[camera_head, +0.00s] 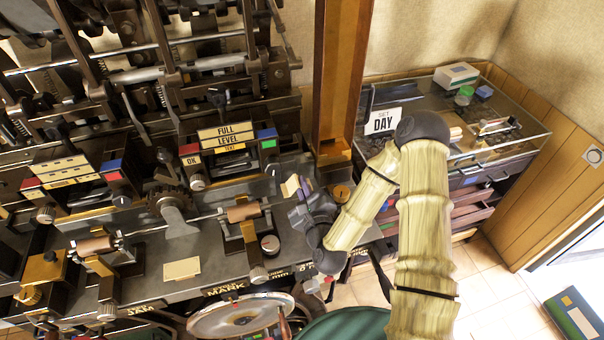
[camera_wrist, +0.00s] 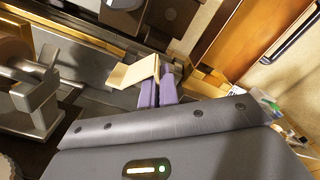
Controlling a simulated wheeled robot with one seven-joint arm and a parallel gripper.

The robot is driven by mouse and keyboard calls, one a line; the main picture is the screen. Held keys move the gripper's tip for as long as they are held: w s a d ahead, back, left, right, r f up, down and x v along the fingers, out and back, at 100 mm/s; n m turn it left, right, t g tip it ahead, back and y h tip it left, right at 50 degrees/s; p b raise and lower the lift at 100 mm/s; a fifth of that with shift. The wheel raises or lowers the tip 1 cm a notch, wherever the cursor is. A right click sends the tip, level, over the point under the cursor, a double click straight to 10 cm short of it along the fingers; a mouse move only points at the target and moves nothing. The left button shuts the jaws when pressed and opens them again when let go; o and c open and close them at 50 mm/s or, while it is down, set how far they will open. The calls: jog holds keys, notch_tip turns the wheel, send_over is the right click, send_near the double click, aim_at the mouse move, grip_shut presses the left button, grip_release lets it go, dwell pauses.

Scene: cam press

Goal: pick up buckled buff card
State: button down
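The buckled buff card (camera_wrist: 132,72) is a bent, pale tan piece at my fingertips in the wrist view. One flap spreads left, and a narrow part runs down between the purple fingers. In the head view, the card (camera_head: 289,187) shows small beside the purple fingers. My gripper (camera_wrist: 158,84) has its two fingers close together, with the card's edge between them. In the head view, my gripper (camera_head: 302,186) is over the right end of the machine's grey bench, near the wooden post. The lower edge of the card is hidden by the fingers.
A flat cream card (camera_head: 183,269) lies on the bench front. A roller on a brass stand (camera_head: 243,213) and a "FULL LEVEL" sign block (camera_head: 226,138) stand left of my gripper. The wooden post (camera_head: 340,80) rises close behind. A glass-topped cabinet (camera_head: 470,110) stands right.

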jog(key=p+v, duration=0.6)
jog(key=shift+s, duration=0.25)
dwell(0.3)
jog(key=shift+f, duration=0.1)
dwell(0.6)
